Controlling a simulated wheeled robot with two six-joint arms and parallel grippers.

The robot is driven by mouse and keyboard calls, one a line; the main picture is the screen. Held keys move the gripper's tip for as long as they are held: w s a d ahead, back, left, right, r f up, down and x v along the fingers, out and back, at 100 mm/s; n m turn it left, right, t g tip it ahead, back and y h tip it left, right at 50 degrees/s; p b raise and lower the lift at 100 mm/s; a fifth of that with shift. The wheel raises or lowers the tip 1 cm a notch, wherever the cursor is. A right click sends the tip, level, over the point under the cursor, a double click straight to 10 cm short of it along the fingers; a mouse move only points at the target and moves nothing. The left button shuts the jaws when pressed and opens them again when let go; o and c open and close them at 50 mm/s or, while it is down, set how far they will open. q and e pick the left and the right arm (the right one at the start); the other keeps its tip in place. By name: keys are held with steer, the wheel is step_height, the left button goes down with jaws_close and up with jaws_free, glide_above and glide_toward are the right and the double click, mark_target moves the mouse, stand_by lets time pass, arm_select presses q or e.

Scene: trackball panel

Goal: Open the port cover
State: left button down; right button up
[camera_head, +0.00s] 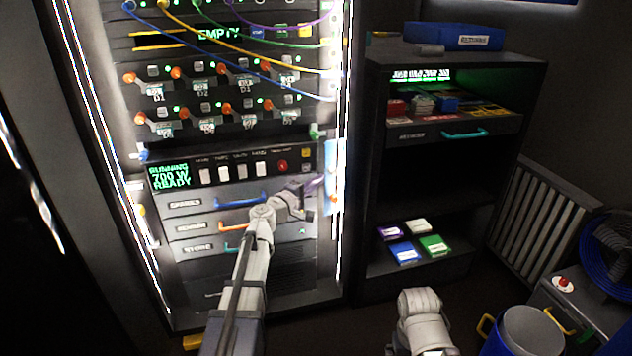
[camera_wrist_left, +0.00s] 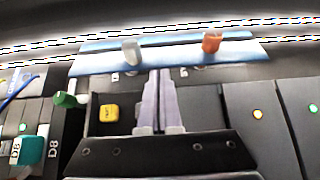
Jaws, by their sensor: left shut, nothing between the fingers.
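A light-blue hinged-looking strip (camera_wrist_left: 185,62), probably the port cover, runs across the upper part of the left wrist view. It carries a white knob (camera_wrist_left: 131,51) and an orange knob (camera_wrist_left: 211,41). In the head view the strip (camera_head: 331,190) stands upright at the rack's right edge. My left gripper (camera_head: 322,184) is shut and empty beside it. In the left wrist view its fingertips (camera_wrist_left: 160,74) reach the strip's near edge; I cannot tell whether they touch. I cannot tell whether the cover is open. My right gripper is out of view.
The rack's drawers (camera_head: 205,226) lie left of my left gripper. A yellow button (camera_wrist_left: 108,112) and a green knob (camera_wrist_left: 65,99) are close to its fingers. A dark shelf unit (camera_head: 372,135) stands right of the rack. A bin (camera_head: 530,332) is on the floor at lower right.

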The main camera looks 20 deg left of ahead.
mark_target(328, 188)
arm_select(q)
steer(key=shift+s+d+n+t+y, duration=0.15)
steer(key=shift+s+d+n+y, duration=0.25)
steer(key=shift+y, duration=0.3)
steer(key=shift+s+d+n+t+y, duration=0.15)
steer(key=shift+s+d+n+y, duration=0.15)
steer(key=shift+d+n+y, duration=0.3)
steer(key=d, duration=0.8)
steer(key=shift+s+d, duration=0.3)
steer(key=shift+w+d, duration=0.1)
steer(key=shift+d, duration=0.1)
